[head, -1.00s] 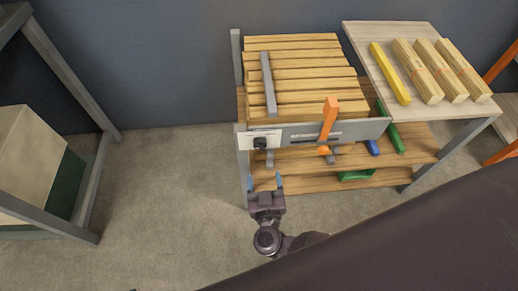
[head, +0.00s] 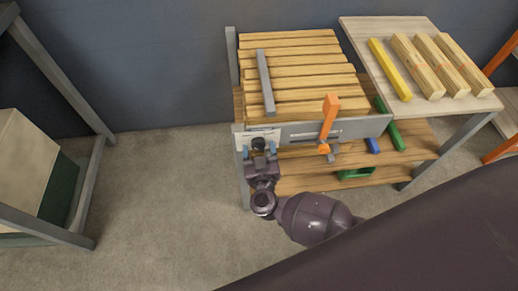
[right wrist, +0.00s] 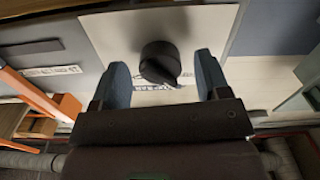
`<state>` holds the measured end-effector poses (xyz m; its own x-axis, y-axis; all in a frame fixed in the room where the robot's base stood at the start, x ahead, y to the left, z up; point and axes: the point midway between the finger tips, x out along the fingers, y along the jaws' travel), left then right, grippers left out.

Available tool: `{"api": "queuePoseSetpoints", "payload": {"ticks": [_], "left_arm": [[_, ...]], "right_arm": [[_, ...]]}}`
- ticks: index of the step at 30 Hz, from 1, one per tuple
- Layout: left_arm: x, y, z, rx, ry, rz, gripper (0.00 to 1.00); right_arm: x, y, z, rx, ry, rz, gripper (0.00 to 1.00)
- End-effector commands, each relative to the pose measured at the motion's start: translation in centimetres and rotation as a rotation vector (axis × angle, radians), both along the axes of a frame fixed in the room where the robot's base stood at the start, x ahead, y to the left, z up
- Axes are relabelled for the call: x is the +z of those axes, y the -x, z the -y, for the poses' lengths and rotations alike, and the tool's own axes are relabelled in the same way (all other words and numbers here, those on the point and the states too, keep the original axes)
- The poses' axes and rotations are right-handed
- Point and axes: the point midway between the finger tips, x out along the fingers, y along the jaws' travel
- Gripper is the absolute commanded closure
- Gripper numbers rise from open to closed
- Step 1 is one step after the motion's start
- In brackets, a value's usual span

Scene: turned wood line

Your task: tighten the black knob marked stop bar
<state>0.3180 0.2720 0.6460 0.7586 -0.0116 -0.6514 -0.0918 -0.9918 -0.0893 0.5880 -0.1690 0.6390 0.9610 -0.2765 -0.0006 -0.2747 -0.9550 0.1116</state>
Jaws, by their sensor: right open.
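The black knob (head: 259,143) sits on a white label plate (head: 271,134) at the left end of the grey front panel (head: 350,129). Its lettering is too small to read here. My right gripper (head: 260,151) is just in front of the knob. In the right wrist view the black knob (right wrist: 160,63) lies between and a little beyond the two blue fingertips of my right gripper (right wrist: 162,75). The fingers are open, with a gap on each side of the knob. My left gripper is not in view.
An orange lever (head: 329,118) stands up from the panel to the right. Wooden slats (head: 300,75) with a grey bar (head: 265,83) lie behind the panel. A side table (head: 395,28) holds a yellow bar and several wood blocks.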

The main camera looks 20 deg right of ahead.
Motion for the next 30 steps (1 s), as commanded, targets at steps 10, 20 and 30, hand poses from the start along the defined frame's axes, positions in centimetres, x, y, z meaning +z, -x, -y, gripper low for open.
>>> {"api": "queuePoseSetpoints", "payload": {"ticks": [10,20,30], "left_arm": [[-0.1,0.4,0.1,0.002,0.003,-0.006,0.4],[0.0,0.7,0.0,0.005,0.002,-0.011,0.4],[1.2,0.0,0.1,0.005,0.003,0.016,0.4]], "right_arm": [[0.0,0.0,0.0,0.0,0.0,0.001,0.69],[0.1,0.0,0.0,0.0,-0.022,0.007,0.8],[0.1,0.1,-0.1,-0.003,-0.211,0.059,0.8]]}}
